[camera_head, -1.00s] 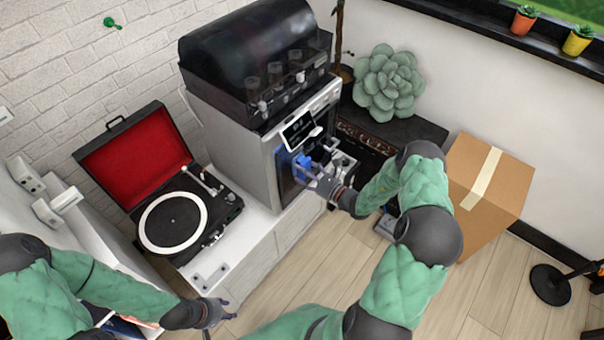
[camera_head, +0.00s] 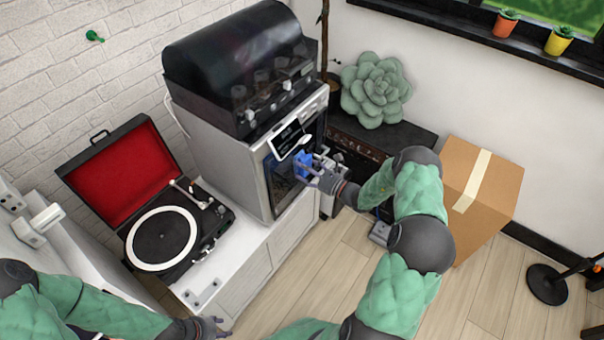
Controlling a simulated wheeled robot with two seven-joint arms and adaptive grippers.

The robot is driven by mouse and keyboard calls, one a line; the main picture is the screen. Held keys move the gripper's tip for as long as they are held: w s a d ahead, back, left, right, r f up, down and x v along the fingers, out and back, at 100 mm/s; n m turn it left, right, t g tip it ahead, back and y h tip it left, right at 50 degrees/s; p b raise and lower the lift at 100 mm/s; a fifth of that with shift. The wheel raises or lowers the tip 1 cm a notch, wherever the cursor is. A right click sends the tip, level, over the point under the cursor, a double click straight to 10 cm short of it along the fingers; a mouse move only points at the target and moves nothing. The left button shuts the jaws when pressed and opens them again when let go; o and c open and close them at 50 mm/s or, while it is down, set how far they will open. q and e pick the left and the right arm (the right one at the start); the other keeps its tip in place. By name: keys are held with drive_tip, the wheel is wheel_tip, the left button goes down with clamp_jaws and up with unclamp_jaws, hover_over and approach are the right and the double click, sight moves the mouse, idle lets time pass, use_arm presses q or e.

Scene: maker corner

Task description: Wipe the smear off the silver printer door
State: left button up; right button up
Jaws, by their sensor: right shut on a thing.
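The silver printer (camera_head: 228,150) with a black domed top stands on the white cabinet. Its silver-framed front door (camera_head: 267,188) has a dark window and faces right. My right gripper (camera_head: 306,172) is at the door, shut on a blue block-like wiping thing (camera_head: 302,162), which is against or very close to the door's window. I cannot make out the smear; the gripper and the blue thing cover part of the door. My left gripper (camera_head: 222,328) is low in the view, in front of the cabinet and far from the printer; its fingers look apart and hold nothing.
An open record player (camera_head: 165,238) with a red-lined lid sits left of the printer on the white cabinet (camera_head: 238,262). A dark low cabinet (camera_head: 365,150) with a green succulent (camera_head: 376,88) stands behind my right arm. A cardboard box (camera_head: 480,190) is at right. Wood floor is clear in front.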

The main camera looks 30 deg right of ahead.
drive_tip(key=shift+w+d+b, duration=0.3)
drive_tip(key=shift+d, duration=0.4)
drive_tip(key=shift+w+d+b, duration=0.25)
drive_tip(key=shift+d+b, duration=0.05)
drive_tip(key=shift+d, duration=0.4)
drive_tip(key=shift+w+d+b, duration=0.3)
drive_tip(key=shift+d, duration=0.4)
drive_tip(key=p+v, duration=0.1)
drive_tip(key=v, duration=0.5)
drive_tip(key=v, duration=0.3)
drive_tip(key=shift+p, duration=0.4)
